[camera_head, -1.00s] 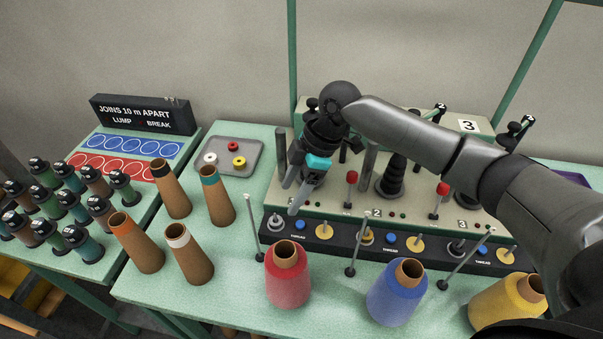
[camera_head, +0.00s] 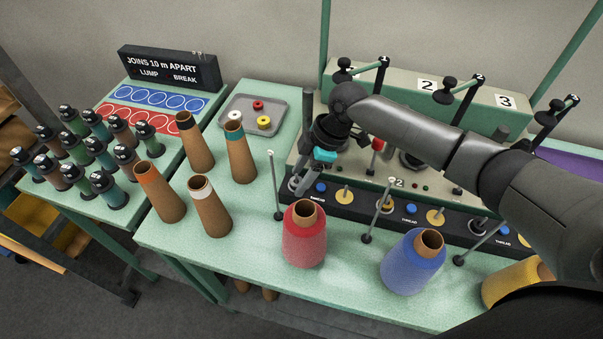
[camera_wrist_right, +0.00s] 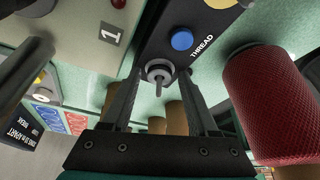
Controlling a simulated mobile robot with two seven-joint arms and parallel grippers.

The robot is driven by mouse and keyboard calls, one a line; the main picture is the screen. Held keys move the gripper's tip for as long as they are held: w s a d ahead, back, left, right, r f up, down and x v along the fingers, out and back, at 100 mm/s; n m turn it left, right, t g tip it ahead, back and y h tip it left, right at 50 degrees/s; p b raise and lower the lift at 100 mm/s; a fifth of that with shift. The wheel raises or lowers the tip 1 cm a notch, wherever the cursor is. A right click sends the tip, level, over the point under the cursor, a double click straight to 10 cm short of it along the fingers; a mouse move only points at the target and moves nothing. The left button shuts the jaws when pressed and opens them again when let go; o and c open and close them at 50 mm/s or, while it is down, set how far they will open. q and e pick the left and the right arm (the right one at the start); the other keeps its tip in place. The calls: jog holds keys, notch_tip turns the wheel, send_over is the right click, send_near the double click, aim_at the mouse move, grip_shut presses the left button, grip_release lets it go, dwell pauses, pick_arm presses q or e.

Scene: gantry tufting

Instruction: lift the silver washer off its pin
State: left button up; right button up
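The silver washer (camera_wrist_right: 159,72) sits on its pin (camera_wrist_right: 157,97) on the dark front strip of the machine, left of a blue THREAD button (camera_wrist_right: 182,39) in the right wrist view. My right gripper (camera_wrist_right: 158,80) is open, with one finger on each side of the washer and pin. I cannot tell whether the fingers touch it. In the head view my right gripper (camera_head: 302,184) reaches down to the left end of the strip and largely hides this washer. My left gripper is not in view.
A red yarn cone (camera_head: 304,240) and a thin metal post (camera_head: 274,185) stand close in front of the strip. A blue cone (camera_head: 412,264) is further right. Bare brown cones (camera_head: 209,207) stand to the left. A grey tray (camera_head: 243,122) holds small coloured rings.

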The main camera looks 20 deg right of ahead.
grip_shut()
jog(key=shift+c, duration=2.3)
grip_release()
grip_shut()
jog(key=shift+r, duration=0.1)
jog(key=shift+r+p, duration=3.6)
jog(key=shift+p, duration=0.25)
